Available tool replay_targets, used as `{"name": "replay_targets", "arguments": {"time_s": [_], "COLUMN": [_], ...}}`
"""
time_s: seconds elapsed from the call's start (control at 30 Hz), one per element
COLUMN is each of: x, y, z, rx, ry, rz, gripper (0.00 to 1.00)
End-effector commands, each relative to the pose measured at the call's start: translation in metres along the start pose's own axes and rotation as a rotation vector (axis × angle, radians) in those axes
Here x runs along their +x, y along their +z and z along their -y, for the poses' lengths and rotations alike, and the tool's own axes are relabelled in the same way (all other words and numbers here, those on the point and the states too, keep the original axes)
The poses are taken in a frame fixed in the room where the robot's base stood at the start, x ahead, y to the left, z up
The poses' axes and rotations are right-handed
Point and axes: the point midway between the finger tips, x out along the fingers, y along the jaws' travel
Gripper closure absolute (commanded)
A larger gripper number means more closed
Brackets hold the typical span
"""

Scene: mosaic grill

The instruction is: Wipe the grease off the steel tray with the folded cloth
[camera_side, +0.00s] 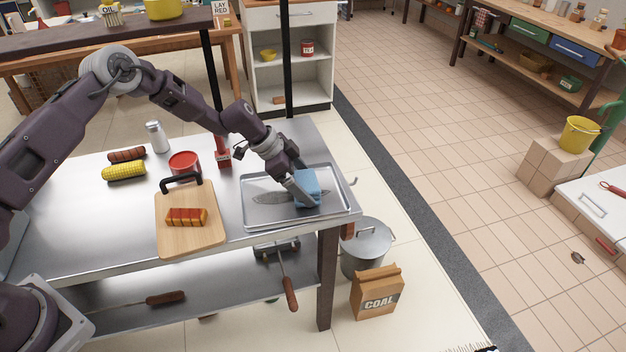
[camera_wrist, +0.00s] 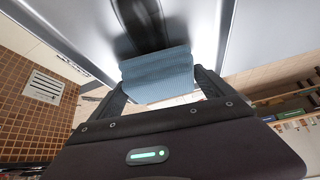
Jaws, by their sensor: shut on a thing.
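The steel tray (camera_side: 258,217) lies on the right end of the steel table. A dark grease streak (camera_side: 275,198) runs across its middle from the left toward the cloth; it also shows as a dark smear (camera_wrist: 142,30) in the wrist view. My gripper (camera_side: 301,192) is over the right part of the tray, shut on the folded blue cloth (camera_side: 308,186). In the wrist view the cloth (camera_wrist: 158,74) sits between both fingers, with the smear behind it. The cloth appears to be at the tray surface, but I cannot tell whether it touches. It hides the streak's right end.
The table edge is close in front.

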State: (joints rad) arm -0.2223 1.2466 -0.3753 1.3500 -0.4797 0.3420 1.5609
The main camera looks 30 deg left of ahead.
Motion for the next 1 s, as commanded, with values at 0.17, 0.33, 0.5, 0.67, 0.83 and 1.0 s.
{"name": "replay_targets", "arguments": {"time_s": [0.17, 0.33, 0.5, 0.67, 0.83, 1.0], "x": [-0.011, -0.021, -0.032, -0.041, -0.049, -0.057], "y": [0.012, 0.024, 0.036, 0.046, 0.059, 0.072], "z": [-0.002, -0.004, -0.006, -0.008, -0.01, -0.012], "rx": [-0.002, -0.001, -0.001, -0.001, -0.002, -0.002], "ry": [0.0, -0.001, -0.001, 0.0, 0.001, -0.001], "rz": [0.0, 0.0, 0.0, 0.0, 0.0, 0.0], "gripper": [0.41, 0.41, 0.41, 0.41, 0.41, 0.41]}}
